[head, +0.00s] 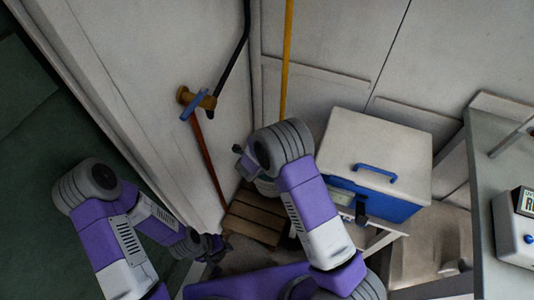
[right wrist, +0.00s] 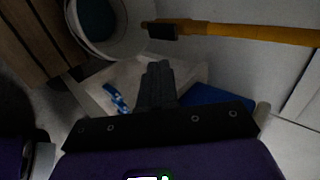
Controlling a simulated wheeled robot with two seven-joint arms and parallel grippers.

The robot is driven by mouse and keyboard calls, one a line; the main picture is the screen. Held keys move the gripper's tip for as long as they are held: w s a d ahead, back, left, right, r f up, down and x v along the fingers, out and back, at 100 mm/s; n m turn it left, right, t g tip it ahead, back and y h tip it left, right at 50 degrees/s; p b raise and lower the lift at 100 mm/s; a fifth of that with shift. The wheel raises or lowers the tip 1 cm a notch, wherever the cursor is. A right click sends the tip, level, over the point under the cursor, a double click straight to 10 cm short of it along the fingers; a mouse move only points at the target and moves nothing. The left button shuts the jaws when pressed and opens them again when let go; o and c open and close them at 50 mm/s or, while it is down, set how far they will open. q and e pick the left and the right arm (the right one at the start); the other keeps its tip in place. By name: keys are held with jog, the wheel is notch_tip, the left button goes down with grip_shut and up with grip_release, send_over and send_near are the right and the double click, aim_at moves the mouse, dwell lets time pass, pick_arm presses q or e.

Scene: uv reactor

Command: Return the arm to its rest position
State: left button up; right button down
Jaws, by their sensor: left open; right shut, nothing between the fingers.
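My left arm comes in from the left of the head view, bent, with its dark left gripper (head: 213,246) low beside the wooden slatted crate. The gap between its fingers is too small to make out clearly.
A blue box with a white lid (head: 377,154) stands close to the right of my right arm. A wooden slatted crate (head: 255,216) lies on the floor. A yellow pole (head: 287,60) and a wall valve with blue handle (head: 194,104) are behind. A grey table (head: 490,180) is at right.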

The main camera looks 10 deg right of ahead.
dwell(0.4)
jog(key=s+d+f+n+g+y+p, duration=0.1)
jog(key=s+d+f+n+g+y, duration=0.15)
jog(key=s+f+n, duration=0.6)
jog(key=s+a+r+n+g+y+p, duration=0.1)
jog(key=s+a+n+g+y, duration=0.1)
jog(key=s+n, duration=0.4)
jog(key=s+a+r+n+g+y, duration=0.1)
jog(key=s+n, duration=0.6)
jog(key=s, duration=0.8)
jog(key=a+g+y, duration=0.1)
jog(key=a+y, duration=0.1)
jog(key=y, duration=0.1)
jog(key=shift+s+r+g+y+p, duration=0.15)
jog(key=shift+r+g+y+p, duration=0.2)
jog(key=shift+r+p, duration=0.05)
jog(key=shift+n, duration=0.25)
